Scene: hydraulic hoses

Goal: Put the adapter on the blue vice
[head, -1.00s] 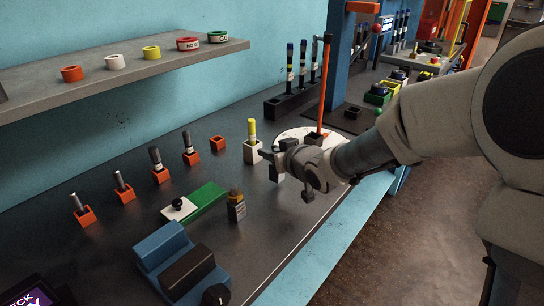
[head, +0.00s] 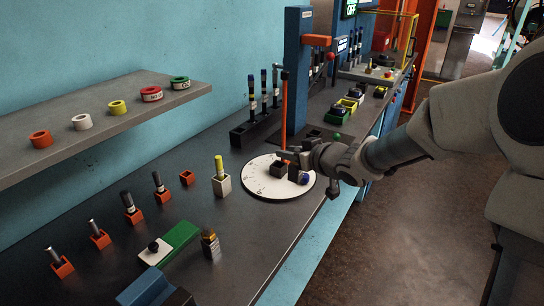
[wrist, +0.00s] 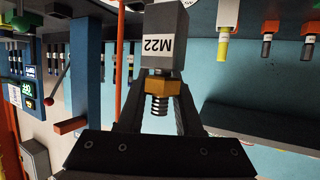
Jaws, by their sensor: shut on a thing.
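The adapter (wrist: 158,88), with a brass hex and a threaded end, is between my gripper's fingers (wrist: 157,100) in the wrist view. It joins a grey block marked M22. In the head view my gripper (head: 290,161) is above the bench by the round white plate, too small there to show the grip clearly. The blue vice (head: 145,288) is at the bottom of the head view, cut off by the edge, well apart from my gripper. A similar brass-topped fitting (head: 209,245) stands on the bench between them.
The white round plate (head: 258,187) carries a dark square socket. A yellow-topped tool (head: 220,178) stands in a pale holder nearby. A green block (head: 180,238) and several orange holders stand leftward. A blue post (head: 297,75) rises behind my gripper. A shelf (head: 110,125) overhangs the left.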

